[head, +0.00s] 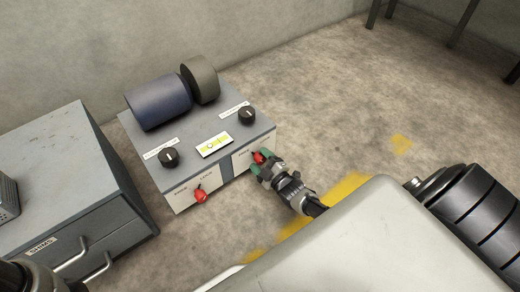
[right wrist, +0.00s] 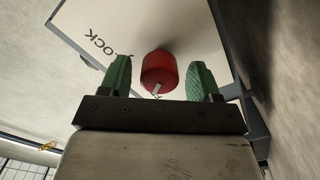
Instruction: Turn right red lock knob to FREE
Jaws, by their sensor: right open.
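The right red lock knob (head: 259,158) sits on the front face of the grey and white box, partly hidden by my right gripper. In the right wrist view the red knob (right wrist: 159,72) lies between two green fingers, with a gap on each side and a pale mark on its near end. My right gripper (head: 265,168) is open around or just in front of it; I cannot tell the exact depth. The word LOCK (right wrist: 101,44) shows left of the knob in the wrist view. The left red knob (head: 201,195) is on the same front face. My left gripper is not visible.
The box top (head: 190,165) carries two black dials (head: 168,157) (head: 247,115), a yellow-white label (head: 214,145), a blue cylinder (head: 158,103) and a dark spool flange (head: 200,79). A grey drawer cabinet (head: 75,180) stands left.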

